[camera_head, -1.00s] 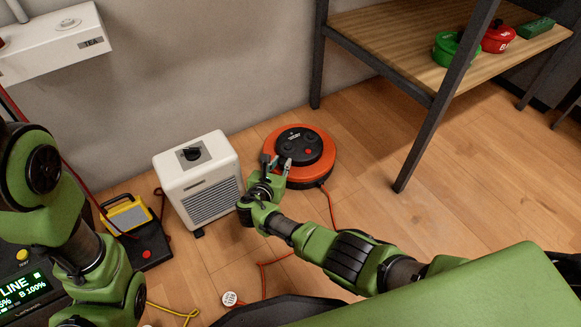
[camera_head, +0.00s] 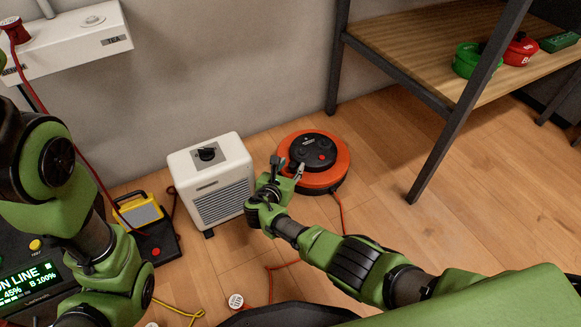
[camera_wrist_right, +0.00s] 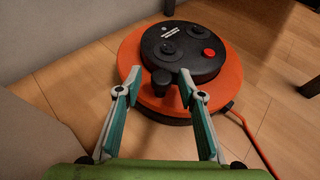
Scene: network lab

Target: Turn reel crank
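The orange cable reel (camera_head: 330,178) lies flat on the wooden floor, with a black round top and a red button. It also shows in the right wrist view (camera_wrist_right: 226,80). A black crank knob (camera_wrist_right: 162,82) stands up near the rim of the black top, on the side facing my gripper. My right gripper (camera_head: 287,167) is at the reel's left edge. In the right wrist view its fingers (camera_wrist_right: 160,80) are apart, with the knob in line with the gap between their tips. Contact with the knob cannot be told. My left arm shows at the left; its gripper is out of frame.
A white heater (camera_head: 212,183) stands close to the left of the reel. A metal-legged shelf (camera_head: 430,55) with green and red reels stands at the right. A red cable (camera_head: 341,215) runs from the reel over the floor. Open floor lies right of the reel.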

